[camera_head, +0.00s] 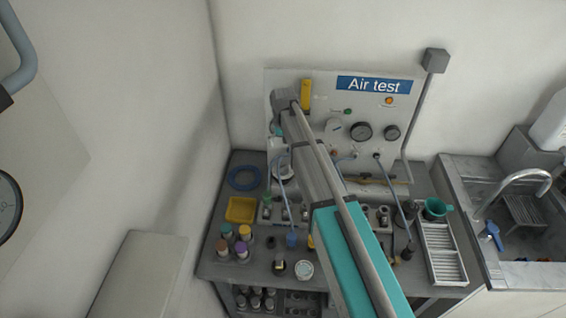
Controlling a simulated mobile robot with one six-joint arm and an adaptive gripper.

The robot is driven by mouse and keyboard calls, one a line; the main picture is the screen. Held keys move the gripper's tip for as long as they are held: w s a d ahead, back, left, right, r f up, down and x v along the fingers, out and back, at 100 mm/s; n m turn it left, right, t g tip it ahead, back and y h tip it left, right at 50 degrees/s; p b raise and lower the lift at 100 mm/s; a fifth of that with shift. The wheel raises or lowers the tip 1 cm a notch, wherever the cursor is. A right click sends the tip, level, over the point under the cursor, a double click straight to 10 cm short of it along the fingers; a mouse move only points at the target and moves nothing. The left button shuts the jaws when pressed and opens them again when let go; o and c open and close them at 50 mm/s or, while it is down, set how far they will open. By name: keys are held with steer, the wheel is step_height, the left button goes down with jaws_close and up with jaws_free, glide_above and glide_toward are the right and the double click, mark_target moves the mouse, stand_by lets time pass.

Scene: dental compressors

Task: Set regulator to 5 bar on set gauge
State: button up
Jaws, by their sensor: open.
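A pale knob-like part (334,125) left of the larger gauge may be the regulator. My gripper (279,158) is at the panel's left side, left of that part and apart from it. It is open, small in view and partly hidden by my wrist.
My arm hides the middle of the bench and part of the panel. Blue hoses (403,205) hang from the panel. A yellow tray (241,210), capped bottles (242,250), a blue hose coil (244,178) and a white rack (442,252) crowd the bench. A sink (500,268) is at right.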

mark_target(283, 166)
steer(key=shift+r+n+p, duration=0.3)
steer(key=shift+r+n, duration=0.1)
steer(key=shift+n, duration=0.6)
steer(key=shift+r+n+p, duration=0.35)
steer(key=shift+r+n, duration=0.05)
steer(key=shift+n, duration=0.6)
steer(key=shift+r+n+p, duration=0.3)
steer(key=shift+r+n, duration=0.1)
steer(key=shift+n, duration=0.6)
steer(key=shift+f, duration=0.2)
step_height(283, 166, down, 14)
steer(key=b, duration=1.4)
steer(key=shift+r, duration=0.25)
